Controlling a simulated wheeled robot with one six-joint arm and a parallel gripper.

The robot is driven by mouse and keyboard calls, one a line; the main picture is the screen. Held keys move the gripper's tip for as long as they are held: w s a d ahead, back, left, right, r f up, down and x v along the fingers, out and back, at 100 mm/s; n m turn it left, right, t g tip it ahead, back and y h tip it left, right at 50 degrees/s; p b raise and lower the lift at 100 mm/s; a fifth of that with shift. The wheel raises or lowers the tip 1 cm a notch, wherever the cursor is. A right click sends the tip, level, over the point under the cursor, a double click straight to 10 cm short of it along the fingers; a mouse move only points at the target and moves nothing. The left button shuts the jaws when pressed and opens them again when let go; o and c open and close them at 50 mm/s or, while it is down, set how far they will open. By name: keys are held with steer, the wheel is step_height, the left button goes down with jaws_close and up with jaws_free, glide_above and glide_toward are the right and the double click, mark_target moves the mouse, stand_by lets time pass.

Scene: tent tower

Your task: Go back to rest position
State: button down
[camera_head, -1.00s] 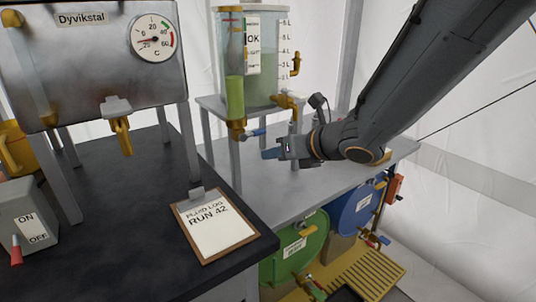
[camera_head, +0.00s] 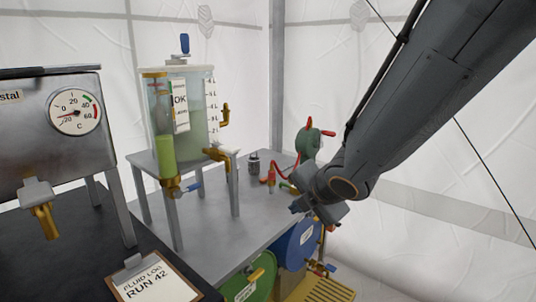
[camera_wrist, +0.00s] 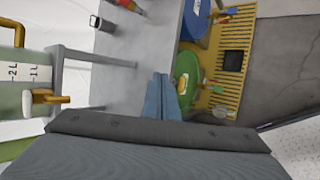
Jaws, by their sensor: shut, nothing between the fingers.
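My gripper (camera_head: 301,207) is in the air at the right side of the grey metal table (camera_head: 212,237) in the head view, with my arm reaching in from the upper right. In the wrist view, its blue fingers (camera_wrist: 161,98) are together with nothing between them. They appear in front of the table edge, near the green drum (camera_wrist: 187,75). In the head view, part of the gripper is hidden behind my wrist.
A clear tank (camera_head: 185,115) with brass taps stands on a raised stand on the table. A steel box with a dial (camera_head: 75,112) and a clipboard (camera_head: 155,280) are at left. A blue drum (camera_head: 298,245) is below the table. Open floor lies at right.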

steer(key=s+d+f+m+g+h+p, duration=0.1)
steer(key=s+d+f+m+g+h, duration=0.2)
steer(key=d+m, duration=0.55)
steer(key=s+d+f+m+g+p, duration=0.1)
steer(key=s+d+m+g+p, duration=0.2)
steer(key=s+m, duration=1.4)
steer(key=shift+d+f+m+g, duration=0.2)
steer(key=shift+d+m+g, duration=0.6)
steer(key=shift+g, duration=0.4)
